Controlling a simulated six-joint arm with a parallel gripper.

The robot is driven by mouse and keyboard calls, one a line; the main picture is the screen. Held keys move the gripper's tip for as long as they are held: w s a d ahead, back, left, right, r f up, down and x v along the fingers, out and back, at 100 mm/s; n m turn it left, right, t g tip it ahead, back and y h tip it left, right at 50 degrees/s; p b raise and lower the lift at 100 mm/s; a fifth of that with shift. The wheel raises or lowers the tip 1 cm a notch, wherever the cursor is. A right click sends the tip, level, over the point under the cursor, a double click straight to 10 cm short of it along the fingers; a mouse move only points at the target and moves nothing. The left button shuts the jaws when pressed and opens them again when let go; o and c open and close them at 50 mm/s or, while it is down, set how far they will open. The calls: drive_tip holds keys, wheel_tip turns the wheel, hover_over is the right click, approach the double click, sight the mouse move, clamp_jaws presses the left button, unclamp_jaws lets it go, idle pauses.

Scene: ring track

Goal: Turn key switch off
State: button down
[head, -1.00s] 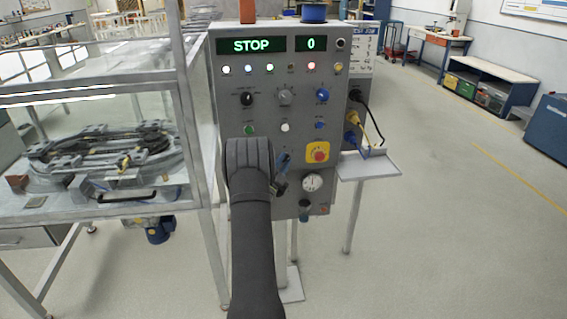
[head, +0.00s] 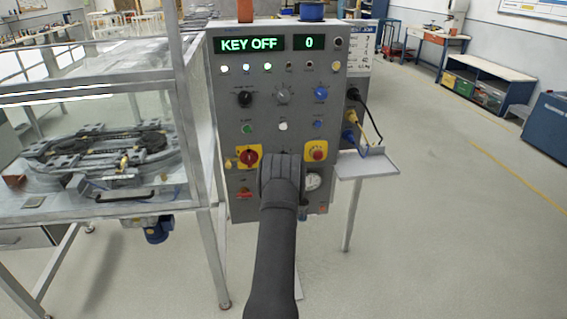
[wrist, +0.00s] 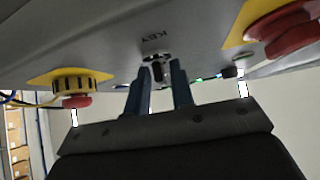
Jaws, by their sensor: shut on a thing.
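The control panel (head: 270,120) stands in the middle of the head view. Its green display (head: 248,44) reads "KEY OFF". The key switch (wrist: 157,68) shows in the wrist view under a "KEY" label, with the key in it. My gripper (wrist: 160,90) has its two blue-grey fingers on either side of the key, shut on it. In the head view my own arm hides the key switch and the fingers.
A red rotary knob on a yellow plate (head: 248,157) sits left of my arm, and a red emergency button on yellow (head: 317,151) to its right. A gauge (head: 313,181) is partly hidden. Cables and a small shelf (head: 365,165) stick out right; a glazed track enclosure (head: 100,160) stands left.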

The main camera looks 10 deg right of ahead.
drive_tip(key=n+y, duration=0.2)
drive_tip(key=shift+n, duration=0.4)
drive_tip(key=shift+n+y, duration=0.3)
drive_tip(key=shift+y, duration=0.3)
drive_tip(key=c, duration=1.5)
unclamp_jaws()
drive_tip(key=shift+c, duration=0.2)
drive_tip(key=v, duration=1.2)
drive_tip(key=shift+w, duration=0.1)
drive_tip(key=x, duration=1.2)
